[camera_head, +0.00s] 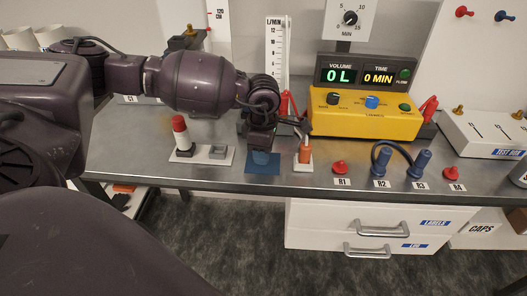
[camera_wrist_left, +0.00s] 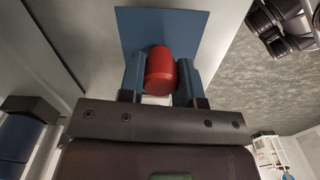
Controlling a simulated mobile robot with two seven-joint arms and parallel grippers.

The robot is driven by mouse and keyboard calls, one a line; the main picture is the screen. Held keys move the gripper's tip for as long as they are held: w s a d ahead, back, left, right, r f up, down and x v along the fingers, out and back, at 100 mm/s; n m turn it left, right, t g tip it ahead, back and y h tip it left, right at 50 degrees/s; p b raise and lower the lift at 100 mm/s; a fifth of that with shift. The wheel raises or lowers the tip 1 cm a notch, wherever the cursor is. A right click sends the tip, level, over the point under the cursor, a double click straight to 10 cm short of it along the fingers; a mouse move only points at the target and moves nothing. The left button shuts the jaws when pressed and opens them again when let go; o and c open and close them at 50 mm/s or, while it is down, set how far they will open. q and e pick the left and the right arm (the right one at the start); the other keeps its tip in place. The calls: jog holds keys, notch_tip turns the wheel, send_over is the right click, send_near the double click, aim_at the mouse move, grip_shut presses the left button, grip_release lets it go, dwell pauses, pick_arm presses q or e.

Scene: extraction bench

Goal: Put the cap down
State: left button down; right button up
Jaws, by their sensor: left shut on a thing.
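My left gripper (camera_head: 262,160) is over the blue mat (camera_head: 262,169) at the front of the bench. Its blue fingers are shut on a red cap (camera_wrist_left: 160,70), which shows between the fingertips in the left wrist view. The blue mat also shows in the left wrist view (camera_wrist_left: 135,25), behind the cap. In the head view the gripper hides the cap. I cannot tell whether the cap touches the mat. My right gripper is not in view.
A red-topped white tube (camera_head: 181,132) stands in a holder left of the mat. An orange item (camera_head: 304,151) stands on a white plate close on the right. Red plug R1 (camera_head: 340,168) and blue hose-linked fittings (camera_head: 381,161) follow. The yellow unit (camera_head: 365,118) stands behind. The bench edge is near.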

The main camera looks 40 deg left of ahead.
pick_arm(q)
jog(key=shift+f, duration=0.15)
jog(key=c, duration=0.8)
grip_release()
notch_tip(320, 180, up, 12)
jog(key=shift+p, duration=0.45)
